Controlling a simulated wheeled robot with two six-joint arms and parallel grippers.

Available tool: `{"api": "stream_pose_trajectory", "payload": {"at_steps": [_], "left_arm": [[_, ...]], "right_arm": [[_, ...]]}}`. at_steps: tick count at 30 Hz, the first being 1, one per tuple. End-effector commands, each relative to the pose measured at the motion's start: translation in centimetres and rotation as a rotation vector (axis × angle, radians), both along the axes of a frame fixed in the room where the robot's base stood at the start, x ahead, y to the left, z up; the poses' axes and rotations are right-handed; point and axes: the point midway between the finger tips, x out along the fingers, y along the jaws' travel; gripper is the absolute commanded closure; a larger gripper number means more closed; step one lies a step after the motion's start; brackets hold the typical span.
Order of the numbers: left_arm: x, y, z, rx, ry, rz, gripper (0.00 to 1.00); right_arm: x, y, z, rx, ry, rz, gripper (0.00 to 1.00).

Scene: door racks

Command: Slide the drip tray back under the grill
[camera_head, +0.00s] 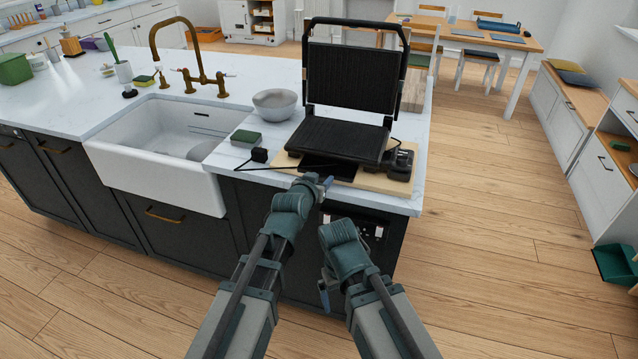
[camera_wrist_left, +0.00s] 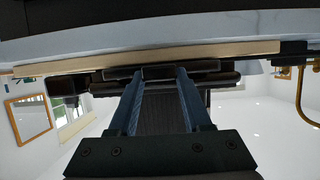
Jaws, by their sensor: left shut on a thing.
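The black grill (camera_head: 338,140) stands on a wooden board at the counter's front right corner, with its lid (camera_head: 352,78) raised. The dark drip tray (camera_head: 330,167) sticks out from under the grill's front, its rear part hidden below the grill. My left gripper (camera_head: 322,182) is at the tray's front edge and shut on it. In the left wrist view both blue fingers (camera_wrist_left: 163,74) reach up to the dark tray edge (camera_wrist_left: 168,68). My right gripper (camera_head: 325,290) hangs low in front of the cabinet, empty as far as I see; its jaw opening is unclear.
The wooden board (camera_head: 372,181) lies under the grill. A green sponge (camera_head: 245,137), a small black block (camera_head: 260,155) and a bowl (camera_head: 275,104) stand left of the grill. A cable runs along the counter front. The white sink (camera_head: 155,170) is further left.

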Motion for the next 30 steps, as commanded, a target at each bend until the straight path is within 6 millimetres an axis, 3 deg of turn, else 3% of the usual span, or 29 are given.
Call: {"api": "stream_pose_trajectory", "payload": {"at_steps": [18, 30], "left_arm": [[3.5, -0.8, 0.0, 0.000, -0.001, 0.004, 1.00], [3.9, -0.8, 0.0, 0.000, -0.001, 0.005, 1.00]], "right_arm": [[0.0, 0.0, 0.0, 0.000, 0.000, 0.000, 0.00], [0.0, 0.0, 0.0, 0.000, 0.000, 0.000, 0.00]]}}
